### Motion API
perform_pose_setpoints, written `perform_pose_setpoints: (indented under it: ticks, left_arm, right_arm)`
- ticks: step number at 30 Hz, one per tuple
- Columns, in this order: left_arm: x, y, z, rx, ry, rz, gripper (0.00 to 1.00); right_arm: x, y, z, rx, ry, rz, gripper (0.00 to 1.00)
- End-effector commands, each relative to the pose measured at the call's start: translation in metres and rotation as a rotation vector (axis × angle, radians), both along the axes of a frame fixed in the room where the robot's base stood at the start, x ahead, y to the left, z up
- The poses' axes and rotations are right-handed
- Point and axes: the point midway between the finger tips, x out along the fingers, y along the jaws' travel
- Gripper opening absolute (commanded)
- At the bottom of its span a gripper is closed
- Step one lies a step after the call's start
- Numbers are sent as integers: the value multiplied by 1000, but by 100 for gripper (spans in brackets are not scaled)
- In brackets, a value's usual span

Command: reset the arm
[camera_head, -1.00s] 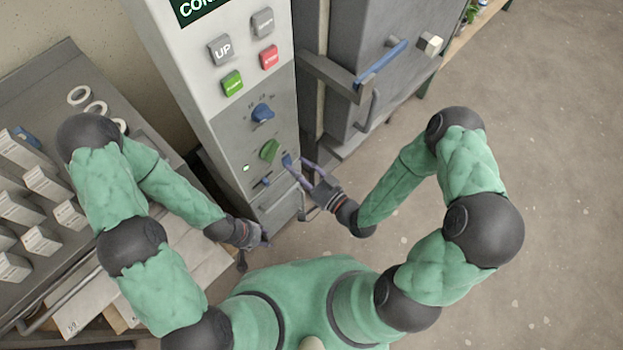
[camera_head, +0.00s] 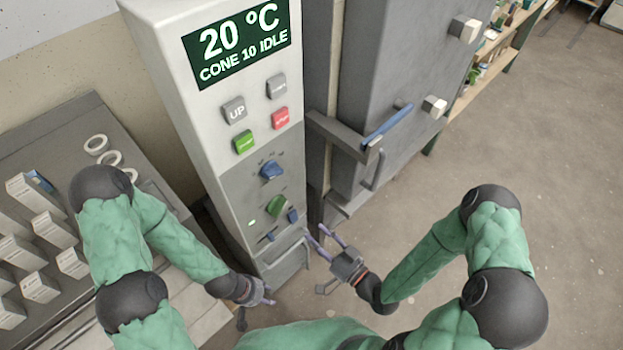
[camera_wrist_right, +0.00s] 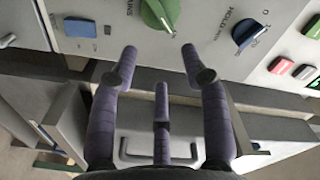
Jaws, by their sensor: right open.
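My right gripper (camera_head: 317,234) hangs in front of the lower right of the control panel (camera_head: 235,190), apart from it. It is open and empty; in the right wrist view its fingers (camera_wrist_right: 158,52) are spread below the green knob (camera_wrist_right: 158,14). My left gripper (camera_head: 270,296) is low at the panel's left front. Its fingers are too small to tell open or shut, and I see nothing held in it. The green knob (camera_head: 276,206) and blue knob (camera_head: 271,170) sit on the panel, with a blue switch (camera_head: 293,215) beside the green knob.
The display (camera_head: 240,42) reads 20 °C, CONE 10 IDLE. The grey kiln door (camera_head: 385,80) with a blue-gripped handle (camera_head: 387,127) stands right of the panel. A bench (camera_head: 60,120) with white blocks is under my left arm. The floor (camera_head: 560,150) at right is clear.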

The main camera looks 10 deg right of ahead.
Motion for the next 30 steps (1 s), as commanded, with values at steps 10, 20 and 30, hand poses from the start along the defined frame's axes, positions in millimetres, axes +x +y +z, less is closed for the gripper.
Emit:
perform_pose_setpoints:
  ticks: [10,20,30]
  left_arm:
    - [0,0,1,0,0,0,40]
    - [0,0,5,0,0,0,40]
    - [0,0,9,0,0,0,40]
  right_arm:
    - [7,-1,-15,-57,61,2,46]
    - [13,-15,-109,-381,509,40,46]
    - [-52,-21,-163,-581,1025,135,46]
